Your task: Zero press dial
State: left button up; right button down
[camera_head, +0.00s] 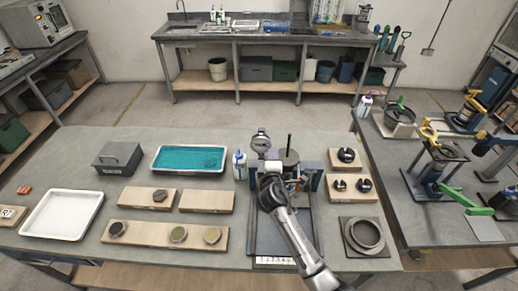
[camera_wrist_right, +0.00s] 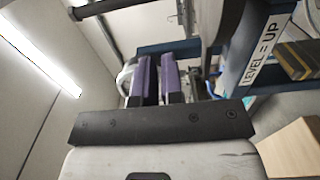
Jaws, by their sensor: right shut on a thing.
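The press (camera_head: 289,157) stands near the middle of the front table, with a dark base plate. A round dial (camera_head: 260,142) shows at its upper left; its reading is too small to make out. My right gripper (camera_head: 272,167) is at the press, just below the dial in the head view. In the right wrist view its purple fingers (camera_wrist_right: 159,80) are close together, with a pale curved rim (camera_wrist_right: 126,79) beside the left finger. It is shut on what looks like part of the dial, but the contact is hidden. My left gripper is not in view.
A white bottle (camera_head: 240,165) stands close left of the press. Wooden blocks with dark rings (camera_head: 352,185) and a grey ring fixture (camera_head: 365,236) are on its right. A teal-lined tray (camera_head: 189,158) and wooden boards (camera_head: 165,234) lie left. A "LEVEL = UP" label (camera_wrist_right: 268,53) shows.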

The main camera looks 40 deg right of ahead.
jog(key=shift+s+d+f, duration=0.15)
jog(key=shift+d+f, duration=0.1)
jog(key=shift+d, duration=0.2)
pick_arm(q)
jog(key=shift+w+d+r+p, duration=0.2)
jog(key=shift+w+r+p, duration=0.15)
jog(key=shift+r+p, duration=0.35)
pick_arm(e)
jog(key=shift+r+v, duration=0.15)
jog(key=shift+v, duration=1.2)
jog(key=shift+r+v, duration=0.15)
jog(key=shift+v, duration=1.2)
jog(key=shift+a, duration=0.15)
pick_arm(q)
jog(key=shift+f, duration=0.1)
